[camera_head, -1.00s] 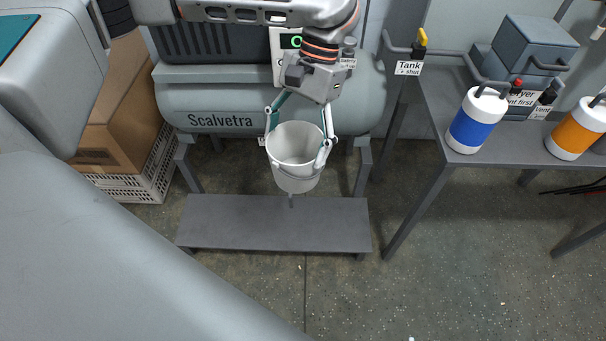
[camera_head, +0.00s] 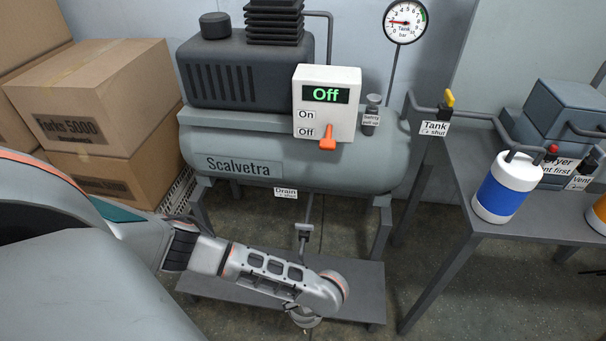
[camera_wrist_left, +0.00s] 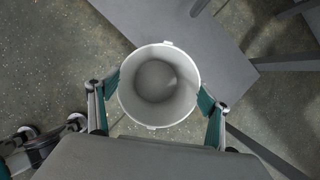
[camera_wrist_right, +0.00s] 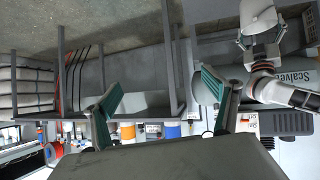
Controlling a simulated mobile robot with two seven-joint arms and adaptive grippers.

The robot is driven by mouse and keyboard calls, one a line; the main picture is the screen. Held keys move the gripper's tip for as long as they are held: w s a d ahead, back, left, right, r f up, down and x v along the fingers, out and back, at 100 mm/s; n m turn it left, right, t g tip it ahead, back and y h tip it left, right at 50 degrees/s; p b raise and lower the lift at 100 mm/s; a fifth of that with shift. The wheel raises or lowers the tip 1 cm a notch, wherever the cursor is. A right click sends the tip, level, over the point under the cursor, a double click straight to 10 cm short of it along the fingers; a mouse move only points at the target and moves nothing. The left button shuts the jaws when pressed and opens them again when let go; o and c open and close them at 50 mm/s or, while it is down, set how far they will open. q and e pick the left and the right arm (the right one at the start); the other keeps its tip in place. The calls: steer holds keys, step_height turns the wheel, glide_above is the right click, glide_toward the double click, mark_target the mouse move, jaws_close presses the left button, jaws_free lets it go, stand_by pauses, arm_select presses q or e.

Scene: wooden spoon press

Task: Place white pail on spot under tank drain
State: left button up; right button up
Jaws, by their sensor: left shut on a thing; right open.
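The white pail (camera_wrist_left: 157,65) is upright between my left gripper's fingers (camera_wrist_left: 158,92), which are shut on its sides. It looks empty. In the head view my left arm hides the pail. The right wrist view shows the pail (camera_wrist_right: 258,17) from the side in my left gripper (camera_wrist_right: 262,50). The grey tank (camera_head: 290,160) carries a Drain label (camera_head: 286,192) below it, with a thin pipe and a small fitting (camera_head: 304,232) under it. A low grey bench (camera_head: 358,285) stands beneath; no marked spot shows. My right gripper (camera_wrist_right: 163,92) is open and empty.
A grey table (camera_head: 465,190) with a blue-and-white canister (camera_head: 506,187) stands at the right. Cardboard boxes (camera_head: 100,95) are stacked at the left. The control box (camera_head: 326,103) reads Off. Bare floor (camera_wrist_left: 55,55) lies beside the bench.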

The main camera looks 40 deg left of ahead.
arm_select(q)
steer(key=s+a+f+m+t+h, duration=0.1)
steer(key=s+f+m+t+h, duration=0.1)
steer(key=s+f+m, duration=0.45)
steer(key=w+a+b, duration=0.3)
steer(key=w+a, duration=0.2)
steer(key=w, duration=0.3)
steer(key=w+a+b, duration=0.3)
steer(key=w+a, duration=0.1)
steer(key=w, duration=0.4)
steer(key=f, duration=0.1)
steer(key=f+b, duration=0.1)
steer(key=f, duration=0.1)
steer(key=s+f+b, duration=0.1)
steer(key=f, duration=0.1)
steer(key=shift+a, duration=0.15)
steer(key=shift+w+r, duration=0.4)
steer(key=shift+r, duration=0.05)
steer(key=shift+c, duration=0.9)
steer(key=shift+f, duration=0.2)
steer(key=o, duration=1.7)
steer(key=shift+o, duration=0.2)
arm_select(e)
steer(key=a+r+m+t+y, duration=0.1)
steer(key=a+m+y, duration=0.1)
steer(key=a+m, duration=0.2)
steer(key=a, duration=0.3)
steer(key=shift+w+a+r, duration=0.25)
steer(key=shift+a+r, duration=0.05)
steer(key=shift+r, duration=0.05)
